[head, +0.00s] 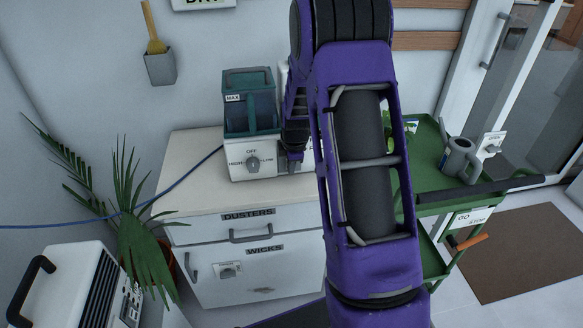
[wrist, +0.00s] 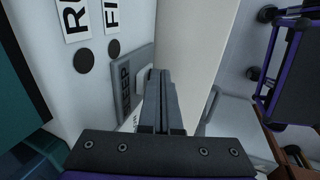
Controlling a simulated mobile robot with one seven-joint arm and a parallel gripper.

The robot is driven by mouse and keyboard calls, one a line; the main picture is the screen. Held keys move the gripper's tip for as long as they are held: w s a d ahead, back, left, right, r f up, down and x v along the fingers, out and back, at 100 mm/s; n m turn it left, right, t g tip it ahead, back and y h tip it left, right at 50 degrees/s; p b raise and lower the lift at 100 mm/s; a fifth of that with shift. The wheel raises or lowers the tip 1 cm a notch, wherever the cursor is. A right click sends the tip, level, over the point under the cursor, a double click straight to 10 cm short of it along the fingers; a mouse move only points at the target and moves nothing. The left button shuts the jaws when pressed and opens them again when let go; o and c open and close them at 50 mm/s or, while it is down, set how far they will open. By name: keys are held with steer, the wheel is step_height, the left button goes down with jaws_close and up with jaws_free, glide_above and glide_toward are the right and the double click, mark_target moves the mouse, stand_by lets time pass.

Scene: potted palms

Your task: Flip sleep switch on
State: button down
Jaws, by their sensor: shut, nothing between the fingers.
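The white appliance (head: 252,170) with a teal tank (head: 248,100) stands on the cabinet top. Its front has a knob marked OFF, HIGH and LOW. In the wrist view, a grey plate (wrist: 124,92) on the white panel carries letters reading "EEP", the rest covered or cut off. A pale switch piece (wrist: 142,84) sits on this plate, partly hidden by my fingers. My gripper (wrist: 160,75) is shut and empty, its fingertips close beside the switch piece; I cannot tell whether they touch. In the head view my gripper (head: 294,163) is at the appliance's right front, where my arm hides the panel.
The wrist view shows two cut-off labels above dark round dots (wrist: 83,60). The cabinet (head: 245,255) has drawers marked DUSTERS and WICKS. A palm (head: 140,235) and a blue cable (head: 110,217) are at left. A green cart (head: 440,165) with a watering can (head: 457,158) stands right.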

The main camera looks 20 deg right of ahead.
steer(key=shift+r, duration=0.15)
steer(key=shift+r+p, duration=0.4)
steer(key=shift+r, duration=0.3)
